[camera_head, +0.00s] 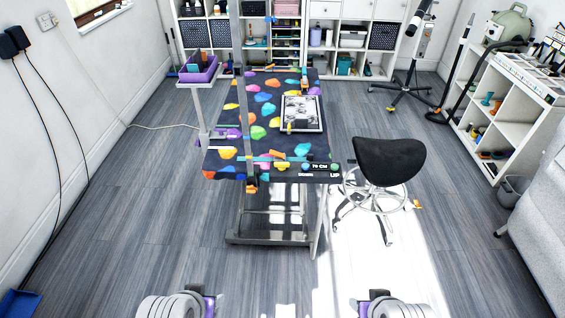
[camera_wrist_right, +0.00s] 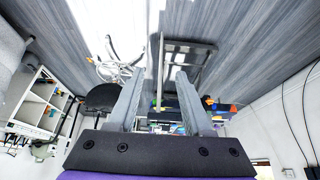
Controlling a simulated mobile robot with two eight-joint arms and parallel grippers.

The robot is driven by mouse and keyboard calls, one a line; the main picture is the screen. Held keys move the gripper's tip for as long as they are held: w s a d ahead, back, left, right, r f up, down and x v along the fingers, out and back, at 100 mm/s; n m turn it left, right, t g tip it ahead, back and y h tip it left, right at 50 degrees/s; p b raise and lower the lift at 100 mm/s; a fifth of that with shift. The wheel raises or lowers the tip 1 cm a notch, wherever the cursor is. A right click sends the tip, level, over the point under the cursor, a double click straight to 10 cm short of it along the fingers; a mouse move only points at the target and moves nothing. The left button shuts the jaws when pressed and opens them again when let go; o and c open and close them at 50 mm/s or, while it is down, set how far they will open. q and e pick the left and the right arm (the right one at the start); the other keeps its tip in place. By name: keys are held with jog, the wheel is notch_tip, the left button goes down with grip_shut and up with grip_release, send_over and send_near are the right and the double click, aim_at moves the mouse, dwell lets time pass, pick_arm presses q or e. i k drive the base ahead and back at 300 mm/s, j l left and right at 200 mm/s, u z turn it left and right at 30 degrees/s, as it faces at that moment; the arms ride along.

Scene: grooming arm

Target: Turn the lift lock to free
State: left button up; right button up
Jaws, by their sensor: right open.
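The grooming table (camera_head: 219,166), with a dark top patterned in coloured stones, stands ahead of me in the head view. A small dark panel with pale lettering and a green end (camera_head: 320,168) is at its front right corner. An orange part (camera_head: 252,188) is on the upright post at the front edge. I cannot tell which part is the lift lock. My left gripper (camera_head: 210,303) is partly in view at the bottom, and its jaws are unclear. My right gripper (camera_wrist_right: 157,90) is open and empty in the wrist view, well short of the table.
A black stool (camera_head: 390,160) stands close to the table's right side. A purple tray (camera_head: 198,70) on a stand is at its left. White shelving (camera_head: 488,105) lines the right, with a grey bin (camera_head: 513,190). The floor in front is clear.

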aim_at(281, 166)
jog(key=i+j, duration=0.15)
jog(key=i, duration=0.85)
